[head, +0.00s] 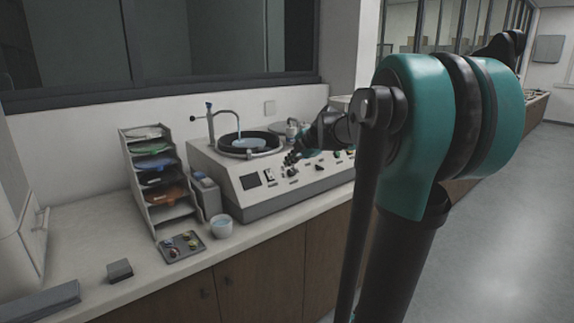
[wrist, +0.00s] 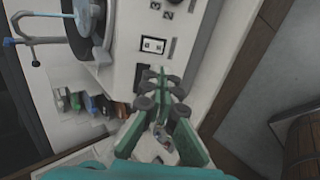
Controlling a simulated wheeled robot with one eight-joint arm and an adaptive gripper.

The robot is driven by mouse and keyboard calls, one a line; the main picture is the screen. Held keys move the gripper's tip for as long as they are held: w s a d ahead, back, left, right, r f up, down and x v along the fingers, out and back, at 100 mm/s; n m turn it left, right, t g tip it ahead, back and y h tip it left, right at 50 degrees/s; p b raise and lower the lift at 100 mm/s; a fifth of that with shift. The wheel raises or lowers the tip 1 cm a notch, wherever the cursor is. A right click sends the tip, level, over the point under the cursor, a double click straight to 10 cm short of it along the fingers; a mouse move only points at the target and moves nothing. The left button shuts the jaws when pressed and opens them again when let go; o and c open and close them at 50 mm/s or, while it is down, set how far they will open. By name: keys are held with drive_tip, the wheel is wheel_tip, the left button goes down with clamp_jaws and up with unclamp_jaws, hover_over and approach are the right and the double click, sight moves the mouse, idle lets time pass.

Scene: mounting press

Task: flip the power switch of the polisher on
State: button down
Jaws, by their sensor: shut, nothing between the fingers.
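The polisher (head: 225,175) is a pale grey machine on the counter with a round bowl and a sloped front panel. Its power switch (head: 269,175) is a small dark-and-white rocker between the dark display and the knobs. In the wrist view the switch (wrist: 152,45) sits in a dark frame, just beyond my fingertips. I cannot tell which way the rocker is tipped. My gripper (head: 292,158) is above the panel, to the right of the switch in the head view. In the wrist view my gripper (wrist: 160,88) is shut and empty, with its tips apart from the switch in the picture.
A tap (head: 210,125) rises behind the bowl. Knobs line the panel's right part. The floor at right is clear.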

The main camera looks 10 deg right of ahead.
sight(272, 177)
drive_tip(key=x, duration=1.1)
drive_tip(key=shift+w+a+f, duration=0.15)
drive_tip(key=shift+w+f, duration=0.1)
drive_tip(key=shift+w+f, duration=0.1)
drive_tip(key=shift+f, duration=0.2)
drive_tip(key=shift+r, duration=0.15)
drive_tip(key=shift+r, duration=0.65)
